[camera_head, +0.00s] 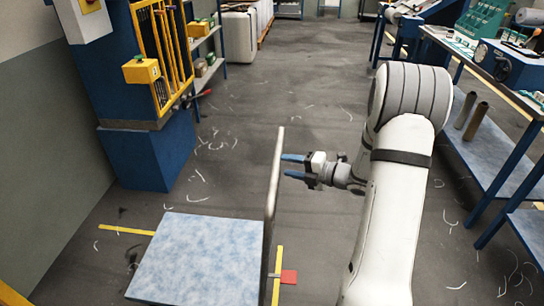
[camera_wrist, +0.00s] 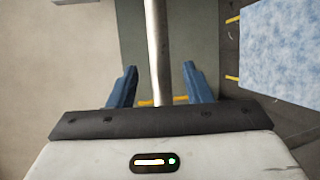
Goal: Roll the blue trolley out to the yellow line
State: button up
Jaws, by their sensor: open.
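The blue trolley (camera_head: 200,258) has a flat, mottled light-blue deck near the bottom of the head view. A grey upright handle bar (camera_head: 272,190) rises along its right side. The deck (camera_wrist: 282,45) also shows at the right of the wrist view. My gripper (camera_head: 286,166) is open, its blue fingers pointing left at the bar, close to its upper part. In the wrist view the bar (camera_wrist: 158,40) lines up between the open fingers (camera_wrist: 159,70); I cannot tell whether it is within their reach. Yellow floor lines show left of the deck (camera_head: 126,230) and along its right side (camera_head: 277,272).
A red floor patch (camera_head: 289,276) lies beside the right yellow line. A blue machine with a yellow guard (camera_head: 165,50) stands at the left. A workbench (camera_head: 500,75) with a lower shelf holding two tubes (camera_head: 470,115) runs along the right. The floor beyond the trolley is open, with scattered thread scraps.

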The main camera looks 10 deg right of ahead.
jog(key=x, duration=0.7)
jog(key=shift+p, duration=0.45)
jog(key=shift+c, duration=0.5)
grip_shut()
dwell(0.4)
